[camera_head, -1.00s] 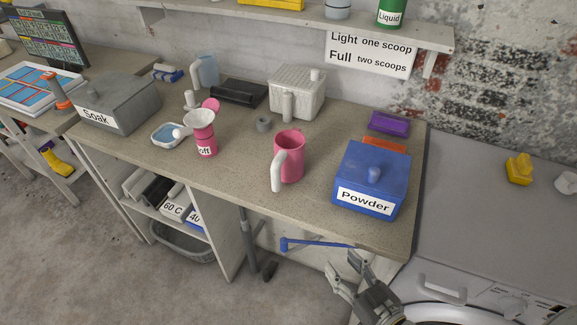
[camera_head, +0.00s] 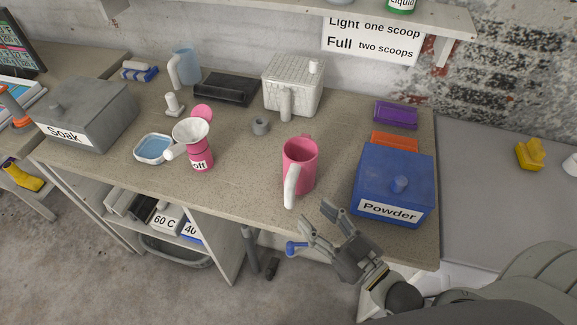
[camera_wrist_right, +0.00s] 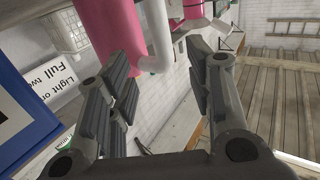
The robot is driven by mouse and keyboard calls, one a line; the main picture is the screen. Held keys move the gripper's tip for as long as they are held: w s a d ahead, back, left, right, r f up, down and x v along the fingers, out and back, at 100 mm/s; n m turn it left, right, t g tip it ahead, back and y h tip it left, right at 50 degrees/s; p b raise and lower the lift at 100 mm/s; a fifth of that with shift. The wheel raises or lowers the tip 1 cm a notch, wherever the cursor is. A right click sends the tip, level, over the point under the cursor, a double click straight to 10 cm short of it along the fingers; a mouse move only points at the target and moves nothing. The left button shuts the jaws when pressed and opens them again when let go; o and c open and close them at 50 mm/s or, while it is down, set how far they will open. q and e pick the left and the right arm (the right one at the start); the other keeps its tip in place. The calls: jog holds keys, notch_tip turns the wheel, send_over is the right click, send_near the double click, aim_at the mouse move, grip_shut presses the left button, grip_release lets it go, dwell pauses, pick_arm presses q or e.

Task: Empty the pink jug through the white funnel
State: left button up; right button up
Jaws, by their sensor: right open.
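The pink jug (camera_head: 302,165) stands upright on the worktop, its white handle (camera_head: 291,187) toward the front edge. The white funnel (camera_head: 190,131) sits in the mouth of a pink bottle (camera_head: 202,160) marked "off", left of the jug. My right gripper (camera_head: 316,214) is open and empty just in front of the jug, near the worktop's front edge. In the right wrist view, the jug (camera_wrist_right: 108,32) and its handle (camera_wrist_right: 156,35) show beyond the open fingers (camera_wrist_right: 162,75), with the handle in line with the gap. The jug's contents are hidden. My left gripper is out of view.
A blue "Powder" box (camera_head: 394,183) stands close right of the jug. A blue tray (camera_head: 154,149) and grey "Soak" box (camera_head: 88,115) lie left. The worktop between bottle and jug is clear.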

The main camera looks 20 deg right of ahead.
aim_at(294, 197)
jog(key=shift+w+a+r, duration=0.15)
jog(key=shift+w, duration=0.25)
jog(key=shift+p+x, duration=0.45)
jog(key=shift+x, duration=0.65)
jog(key=shift+w+a, duration=0.15)
jog(key=shift+w, duration=0.2)
jog(key=shift+w+a, duration=0.1)
jog(key=shift+w, duration=0.1)
jog(key=shift+w+a+f+p, duration=0.15)
jog(key=shift+w+a+p, duration=0.15)
jog(key=shift+w, duration=0.2)
jog(key=shift+w+a+f+p, duration=0.2)
jog(key=shift+w+p, duration=0.1)
jog(key=shift+w, duration=0.25)
jog(key=shift+x, duration=0.95)
jog(key=shift+w+a+f+p, duration=0.15)
jog(key=shift+w+f+p, duration=0.15)
jog(key=shift+w, duration=0.1)
jog(key=shift+s, duration=0.1)
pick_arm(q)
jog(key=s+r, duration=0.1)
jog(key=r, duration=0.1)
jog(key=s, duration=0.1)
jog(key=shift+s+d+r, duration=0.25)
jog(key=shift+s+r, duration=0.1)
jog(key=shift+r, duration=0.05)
pick_arm(e)
jog(key=shift+r, duration=0.1)
grip_shut()
